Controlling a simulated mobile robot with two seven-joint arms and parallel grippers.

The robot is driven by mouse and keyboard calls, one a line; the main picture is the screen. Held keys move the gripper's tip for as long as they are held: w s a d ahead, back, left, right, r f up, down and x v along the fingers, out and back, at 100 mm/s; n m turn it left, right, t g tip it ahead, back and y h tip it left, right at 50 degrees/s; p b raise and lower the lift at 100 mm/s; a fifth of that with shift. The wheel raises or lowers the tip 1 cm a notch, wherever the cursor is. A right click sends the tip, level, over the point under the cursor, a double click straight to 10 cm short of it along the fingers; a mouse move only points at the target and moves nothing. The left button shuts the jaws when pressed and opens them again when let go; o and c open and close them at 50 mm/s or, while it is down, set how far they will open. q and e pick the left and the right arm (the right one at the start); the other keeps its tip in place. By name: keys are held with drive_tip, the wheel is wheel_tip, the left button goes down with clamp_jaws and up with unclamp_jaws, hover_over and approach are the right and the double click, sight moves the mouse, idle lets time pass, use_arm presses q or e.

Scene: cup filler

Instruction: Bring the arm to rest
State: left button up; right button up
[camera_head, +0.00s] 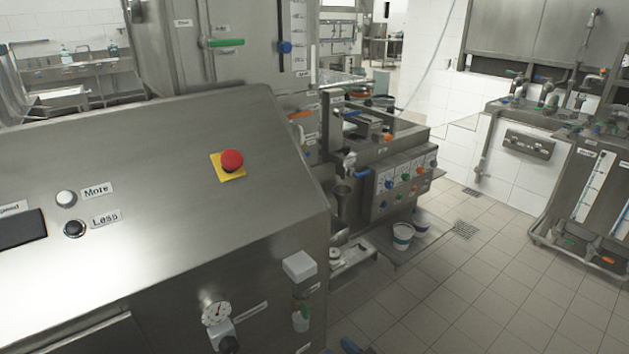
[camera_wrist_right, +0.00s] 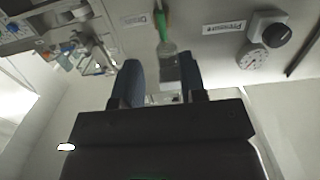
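My right gripper shows in the right wrist view (camera_wrist_right: 162,72), with two dark blue fingers standing apart. A green-handled valve (camera_wrist_right: 161,22) with a clear, bottle-like part (camera_wrist_right: 168,60) below it appears beyond and between the fingertips. I see no grip on it; whether a finger touches it is not clear. In the head view a small dark blue piece (camera_head: 350,345), apparently a fingertip of my right gripper, shows at the bottom edge, right of the machine's front. My left gripper is in neither view.
The large steel machine panel (camera_head: 130,190) with a red emergency button (camera_head: 231,161) fills the left. A gauge (camera_head: 215,312) and a white box (camera_head: 299,265) stick out of its front. Two cups (camera_head: 402,236) (camera_head: 421,227) stand on a low tray. The tiled floor (camera_head: 490,290) at right is clear.

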drive_tip(key=s+d+r+m+h, duration=0.1)
drive_tip(key=s+d+m+h, duration=0.15)
drive_tip(key=d, duration=0.35)
drive_tip(key=s+d+m+h, duration=0.1)
drive_tip(key=s+d+h, duration=0.25)
drive_tip(key=d, duration=0.25)
drive_tip(key=s+d+f+m+g+h, duration=0.1)
drive_tip(key=s+d+f+h, duration=0.1)
drive_tip(key=s+d, duration=0.2)
drive_tip(key=s+d+f+m+g+h, duration=0.1)
drive_tip(key=s+d, duration=0.4)
drive_tip(key=s, duration=0.6)
wheel_tip(320, 180, down, 3)
drive_tip(key=shift+d+r+m+g+h, duration=0.2)
drive_tip(key=shift+m+g+h, duration=0.2)
drive_tip(key=shift+h, duration=0.3)
